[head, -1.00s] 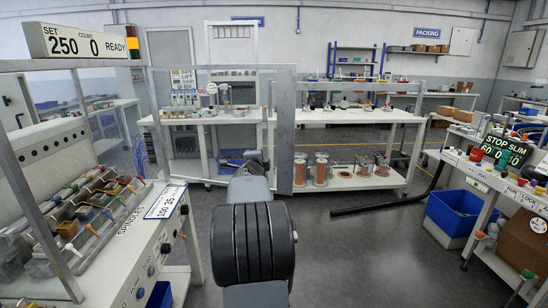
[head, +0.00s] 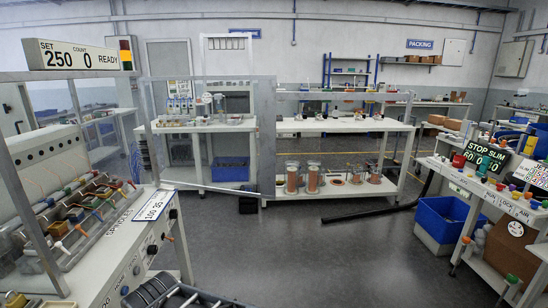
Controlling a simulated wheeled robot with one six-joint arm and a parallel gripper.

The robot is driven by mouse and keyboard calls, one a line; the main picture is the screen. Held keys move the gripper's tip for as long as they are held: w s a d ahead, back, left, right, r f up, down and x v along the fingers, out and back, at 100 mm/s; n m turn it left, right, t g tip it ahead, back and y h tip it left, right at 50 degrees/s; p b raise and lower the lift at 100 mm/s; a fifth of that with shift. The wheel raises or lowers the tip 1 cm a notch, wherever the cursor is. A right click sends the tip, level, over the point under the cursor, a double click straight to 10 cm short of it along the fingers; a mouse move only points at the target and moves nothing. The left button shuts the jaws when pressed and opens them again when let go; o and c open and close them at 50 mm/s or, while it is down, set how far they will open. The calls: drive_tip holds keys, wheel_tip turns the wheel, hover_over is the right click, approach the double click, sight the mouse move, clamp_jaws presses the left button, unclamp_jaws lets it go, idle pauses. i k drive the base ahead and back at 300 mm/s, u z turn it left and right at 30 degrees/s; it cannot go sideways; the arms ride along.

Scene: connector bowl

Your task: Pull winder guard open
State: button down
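The winder (head: 95,255) stands at the left, with a row of coloured spindle fixtures and a 250 / 0 READY display (head: 75,55) above it. Its guard, a clear panel with a grey metal edge (head: 266,135), stands out to the right from the winder's far post, across the aisle. The front of the winder beside the spindles looks uncovered. Only a dark part of my arm shows at the bottom edge, below and apart from the guard. My gripper's fingers are not visible.
A white bench (head: 345,125) with copper spools on its lower shelf stands behind the guard.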

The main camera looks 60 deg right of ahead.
sight(267, 84)
drive_tip(key=u, duration=0.05)
drive_tip(key=k, duration=0.85)
drive_tip(key=z, duration=0.8)
drive_tip(key=i, duration=1.45)
drive_tip(key=u, duration=0.8)
